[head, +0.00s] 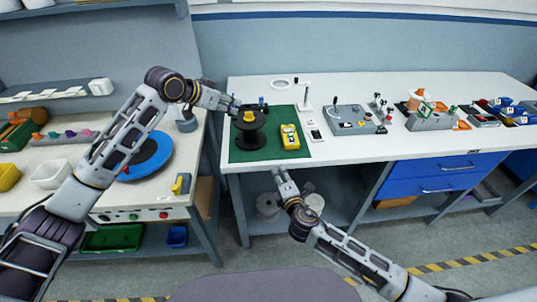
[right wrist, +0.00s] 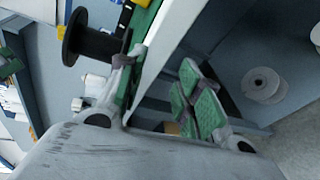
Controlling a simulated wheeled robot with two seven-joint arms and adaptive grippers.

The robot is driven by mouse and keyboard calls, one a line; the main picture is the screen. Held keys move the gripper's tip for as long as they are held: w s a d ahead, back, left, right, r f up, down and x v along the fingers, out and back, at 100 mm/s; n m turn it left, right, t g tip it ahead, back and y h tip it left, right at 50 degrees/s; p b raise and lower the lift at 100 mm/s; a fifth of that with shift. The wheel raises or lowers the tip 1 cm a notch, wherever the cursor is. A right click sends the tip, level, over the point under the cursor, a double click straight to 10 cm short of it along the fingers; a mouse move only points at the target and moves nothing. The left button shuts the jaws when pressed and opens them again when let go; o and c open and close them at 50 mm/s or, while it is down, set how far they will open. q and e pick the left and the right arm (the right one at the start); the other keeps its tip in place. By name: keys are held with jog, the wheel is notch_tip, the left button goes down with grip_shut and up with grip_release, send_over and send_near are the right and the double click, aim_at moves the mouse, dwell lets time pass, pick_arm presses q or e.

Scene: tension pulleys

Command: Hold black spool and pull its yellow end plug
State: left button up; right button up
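A black spool (head: 250,136) stands on a green mat (head: 268,150) at the left end of the white table. Its yellow end plug (head: 248,118) shows at the top. The spool (right wrist: 92,46) and some yellow at its end (right wrist: 61,32) also show in the right wrist view. My left gripper (head: 236,106) is at the upper left of the spool, close to its top flange; its fingers are too small to tell open or shut, or touching. My right gripper (head: 289,180) is in front of the table edge, apart from the spool. Its green-padded fingers (right wrist: 162,80) are spread and empty.
A yellow meter (head: 290,137) lies right of the spool on the mat. White rolls (head: 268,206) sit on the shelf below. A side bench with a blue disc (head: 148,158) stands left.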

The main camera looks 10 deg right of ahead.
aim_at(253, 128)
jog(key=a+r+t+y, duration=0.2)
jog(key=a+r+y, duration=0.1)
jog(key=r, duration=0.9)
jog(key=shift+a+r, duration=0.15)
jog(key=shift+a, duration=0.55)
jog(key=shift+x, duration=6.9)
jog(key=shift+a, duration=0.1)
